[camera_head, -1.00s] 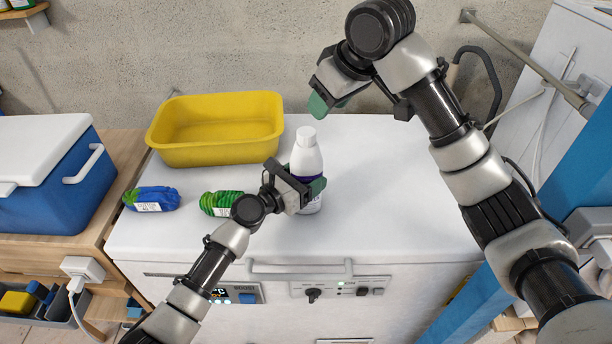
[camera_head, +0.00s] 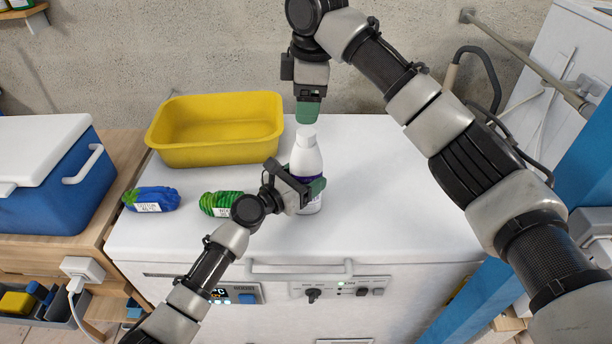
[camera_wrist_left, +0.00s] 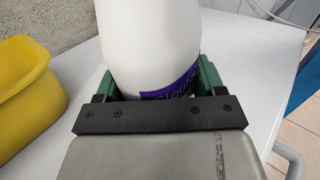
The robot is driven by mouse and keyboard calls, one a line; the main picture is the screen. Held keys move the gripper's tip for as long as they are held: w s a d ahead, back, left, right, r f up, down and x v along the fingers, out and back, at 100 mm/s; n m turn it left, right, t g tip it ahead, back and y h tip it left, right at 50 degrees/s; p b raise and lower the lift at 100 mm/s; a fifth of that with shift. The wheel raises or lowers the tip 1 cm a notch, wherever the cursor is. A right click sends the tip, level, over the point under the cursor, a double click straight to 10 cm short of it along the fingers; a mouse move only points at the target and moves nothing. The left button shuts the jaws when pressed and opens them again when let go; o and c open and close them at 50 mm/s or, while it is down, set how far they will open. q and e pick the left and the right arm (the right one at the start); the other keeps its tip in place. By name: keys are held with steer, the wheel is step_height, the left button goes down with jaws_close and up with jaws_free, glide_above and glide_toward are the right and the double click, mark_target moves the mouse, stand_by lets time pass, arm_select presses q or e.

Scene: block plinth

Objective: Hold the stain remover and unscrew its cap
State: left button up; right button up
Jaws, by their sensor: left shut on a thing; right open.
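The stain remover (camera_head: 306,163) is a white bottle with a purple label band, upright on the white chest top. Its white cap (camera_head: 306,136) is on the bottle's top. My left gripper (camera_head: 308,188) is shut around the bottle's lower body; in the left wrist view the bottle (camera_wrist_left: 150,50) stands between the green fingers (camera_wrist_left: 155,80). My right gripper (camera_head: 307,112) points down just above the cap, in line with it in the head view. It is open with nothing in it; the gap between its fingertips and the cap is small and hard to judge.
A yellow basin (camera_head: 215,152) stands behind and left of the bottle. A green bundle (camera_head: 218,203) and a blue-green bundle (camera_head: 152,199) with labels lie at the left. A blue cooler (camera_head: 50,190) stands further left. The white top (camera_head: 400,190) is clear to the right.

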mark_target(306, 131)
steer(key=n, duration=0.2)
steer(key=n+h, duration=0.1)
steer(key=shift+w+r+g, duration=0.25)
steer(key=shift+w+g, duration=0.15)
steer(key=m, duration=0.3)
steer(key=shift+d+f+m, duration=0.1)
steer(key=shift+f+m, duration=0.1)
steer(key=shift+m, duration=0.2)
steer(key=m, duration=0.4)
steer(key=shift+f+m, duration=0.25)
steer(key=shift+m, duration=0.05)
steer(key=m, duration=0.3)
steer(key=shift+f, duration=0.15)
steer(key=m, duration=0.5)
steer(key=shift+f, duration=0.2)
steer(key=m, duration=0.3)
steer(key=shift+f, duration=0.15)
steer(key=m, duration=0.4)
steer(key=shift+f, duration=0.25)
steer(key=m, duration=0.3)
steer(key=shift+f+m, duration=0.2)
steer(key=shift+m, duration=0.1)
steer(key=m, duration=0.3)
steer(key=shift+f+m, duration=0.2)
steer(key=shift+m, duration=0.2)
steer(key=shift+f, duration=2.2)
